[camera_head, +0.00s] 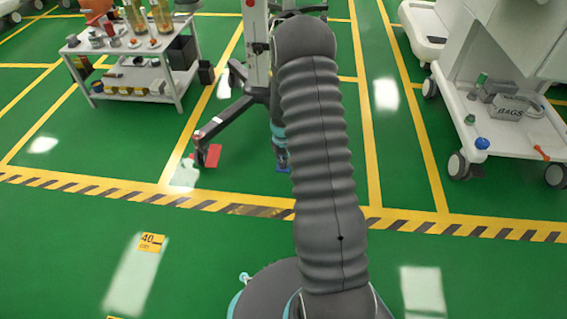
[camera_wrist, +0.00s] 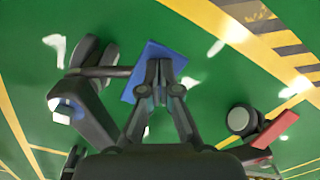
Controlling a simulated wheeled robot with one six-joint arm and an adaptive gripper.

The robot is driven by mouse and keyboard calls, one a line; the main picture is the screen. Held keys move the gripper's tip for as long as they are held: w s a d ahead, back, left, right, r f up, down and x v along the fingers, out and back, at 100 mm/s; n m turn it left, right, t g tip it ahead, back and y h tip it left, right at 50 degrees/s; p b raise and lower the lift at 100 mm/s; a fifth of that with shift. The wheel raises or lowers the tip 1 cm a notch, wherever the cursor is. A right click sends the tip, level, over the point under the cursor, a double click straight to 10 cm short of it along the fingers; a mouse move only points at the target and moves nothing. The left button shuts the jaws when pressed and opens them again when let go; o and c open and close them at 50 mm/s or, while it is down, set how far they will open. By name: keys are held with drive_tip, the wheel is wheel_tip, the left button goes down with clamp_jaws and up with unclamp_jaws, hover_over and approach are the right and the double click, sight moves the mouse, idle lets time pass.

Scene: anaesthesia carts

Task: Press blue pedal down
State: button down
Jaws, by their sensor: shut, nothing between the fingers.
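The blue pedal (camera_wrist: 139,72) is a flat blue plate near the floor in the wrist view, at the upper middle. My gripper (camera_wrist: 159,66) is shut and empty, and its fingertips overlap the blue plate in that view. I cannot tell whether they touch it. In the head view only a small blue bit of the pedal (camera_head: 282,169) shows beside my arm, which hides most of it and the gripper tips. A red pedal (camera_head: 207,155) lies to its left in the head view; it also shows at the right of the wrist view (camera_wrist: 276,129).
A dark-legged wheeled stand (camera_head: 225,118) is by the pedals. A cart with bottles (camera_head: 135,75) stands at the upper left, and a white cart (camera_head: 500,125) with a bin marked BAGS at the right. The green floor in front is clear.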

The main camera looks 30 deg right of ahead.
drive_tip(key=shift+f, duration=0.2)
drive_tip(key=shift+r+p, duration=2)
drive_tip(key=shift+r, duration=1.55)
drive_tip(key=s+a+r+m+g, duration=0.1)
drive_tip(key=s+a+r+g, duration=0.1)
drive_tip(key=s, duration=0.5)
drive_tip(key=s+a+r+t+p, duration=0.2)
drive_tip(key=s+a+r, duration=0.3)
drive_tip(key=r, duration=0.8)
drive_tip(key=s+a+r+n+t+p, duration=0.1)
drive_tip(key=s+a+r+t+p, duration=0.1)
drive_tip(key=s+r, duration=0.7)
drive_tip(key=s+a+r+t+p, duration=0.2)
drive_tip(key=s+a+r, duration=0.5)
drive_tip(key=r, duration=1.1)
drive_tip(key=shift+a+r+n+t, duration=0.3)
drive_tip(key=shift+n+t, duration=0.1)
drive_tip(key=shift+t, duration=0.4)
